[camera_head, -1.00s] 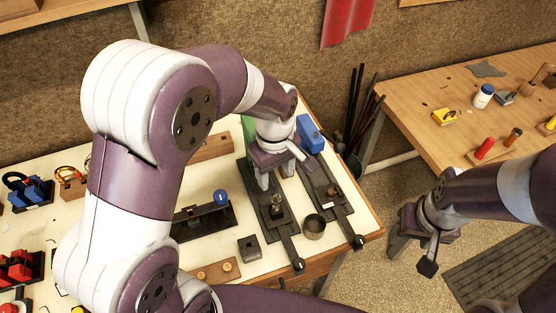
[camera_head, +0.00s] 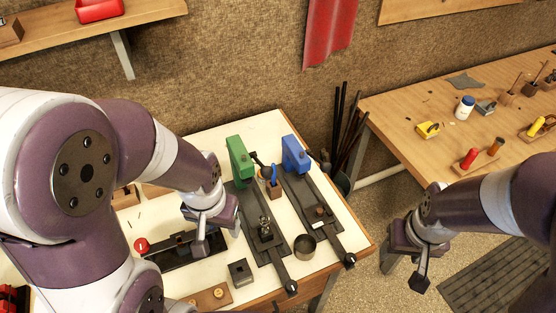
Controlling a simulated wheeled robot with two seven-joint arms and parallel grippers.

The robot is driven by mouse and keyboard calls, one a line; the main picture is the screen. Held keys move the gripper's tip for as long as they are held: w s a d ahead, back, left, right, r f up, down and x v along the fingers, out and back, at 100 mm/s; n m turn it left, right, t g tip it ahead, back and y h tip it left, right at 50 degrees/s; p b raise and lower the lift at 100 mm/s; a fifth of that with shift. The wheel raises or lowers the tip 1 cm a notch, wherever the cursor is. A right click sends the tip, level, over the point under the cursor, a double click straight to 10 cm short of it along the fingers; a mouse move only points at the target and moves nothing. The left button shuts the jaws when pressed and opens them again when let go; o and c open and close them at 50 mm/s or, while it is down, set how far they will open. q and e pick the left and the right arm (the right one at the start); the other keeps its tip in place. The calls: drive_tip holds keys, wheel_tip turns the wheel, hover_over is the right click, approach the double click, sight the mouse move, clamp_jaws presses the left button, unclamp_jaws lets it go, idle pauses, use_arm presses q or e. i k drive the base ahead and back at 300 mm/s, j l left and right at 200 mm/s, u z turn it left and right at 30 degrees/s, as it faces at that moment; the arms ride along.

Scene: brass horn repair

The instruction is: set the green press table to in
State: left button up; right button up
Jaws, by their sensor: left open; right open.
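The green press (camera_head: 238,158) stands at the back of the cream-topped bench, with a dark track running from it toward the front edge. A small upright metal piece (camera_head: 265,226) sits on a dark block around the middle of this track, apart from the green head. The track ends in a dark bar with a round knob (camera_head: 291,286). My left gripper (camera_head: 199,248) is open and empty, left of the track, above a black fixture. My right gripper (camera_head: 405,280) is open and empty, beyond the bench's right edge.
A blue press (camera_head: 296,155) with its own track stands just right. Between the two stands a small brown holder (camera_head: 274,190) with a blue-handled tool. A metal cup (camera_head: 304,247) and a dark square block (camera_head: 240,272) stand near the green press's track. A second wooden table (camera_head: 410,110) is at right.

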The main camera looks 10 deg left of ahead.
sight(262, 242)
drive_tip(key=k+l, duration=0.6)
drive_tip(key=k, duration=0.15)
